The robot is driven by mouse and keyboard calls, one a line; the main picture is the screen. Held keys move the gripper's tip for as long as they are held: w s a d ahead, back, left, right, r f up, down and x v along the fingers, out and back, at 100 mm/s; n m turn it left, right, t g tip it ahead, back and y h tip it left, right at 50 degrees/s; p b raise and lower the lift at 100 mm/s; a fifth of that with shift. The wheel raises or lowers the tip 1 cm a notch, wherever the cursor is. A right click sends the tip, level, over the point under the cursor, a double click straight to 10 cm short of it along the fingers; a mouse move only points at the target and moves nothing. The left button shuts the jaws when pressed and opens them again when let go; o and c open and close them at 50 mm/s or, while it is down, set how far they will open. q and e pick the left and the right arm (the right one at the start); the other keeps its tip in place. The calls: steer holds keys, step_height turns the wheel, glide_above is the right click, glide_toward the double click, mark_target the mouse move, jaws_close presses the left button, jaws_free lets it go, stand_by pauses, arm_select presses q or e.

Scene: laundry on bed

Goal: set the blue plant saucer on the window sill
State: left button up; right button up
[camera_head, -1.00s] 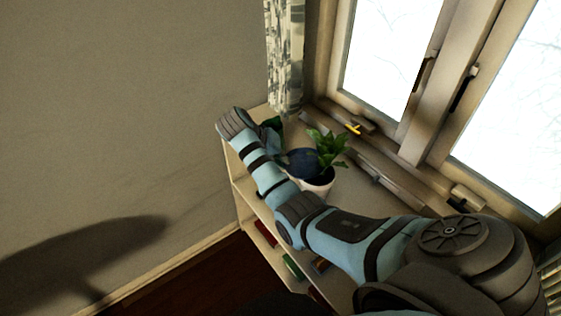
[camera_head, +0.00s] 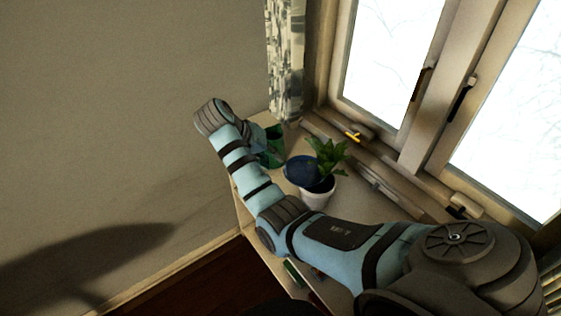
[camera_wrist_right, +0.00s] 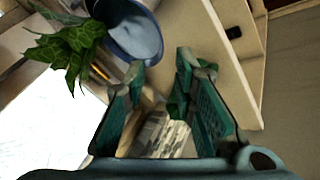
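The blue saucer (camera_head: 301,171) lies on the light surface below the window, beside a potted plant. It also shows in the right wrist view (camera_wrist_right: 137,37), just beyond one fingertip. I cannot tell whether it touches the pot. My right gripper (camera_head: 270,146) is to the left of the saucer. In the right wrist view its green fingers (camera_wrist_right: 163,66) are spread apart with nothing between them. The window's lower ledge (camera_head: 400,184) runs behind the plant. My left gripper is out of view.
The leafy plant (camera_head: 327,155) stands in a white pot (camera_head: 318,196) close to the saucer and my right forearm. A patterned curtain (camera_head: 285,60) hangs behind the gripper. A shelf unit with books (camera_head: 293,272) is below. The wall at left is bare.

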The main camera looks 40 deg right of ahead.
arm_select(q)
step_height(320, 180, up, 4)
steer(key=p, duration=0.2)
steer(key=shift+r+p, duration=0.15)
steer(key=shift+p, duration=0.2)
arm_select(e)
steer(key=v, duration=0.5)
steer(key=shift+r, duration=0.15)
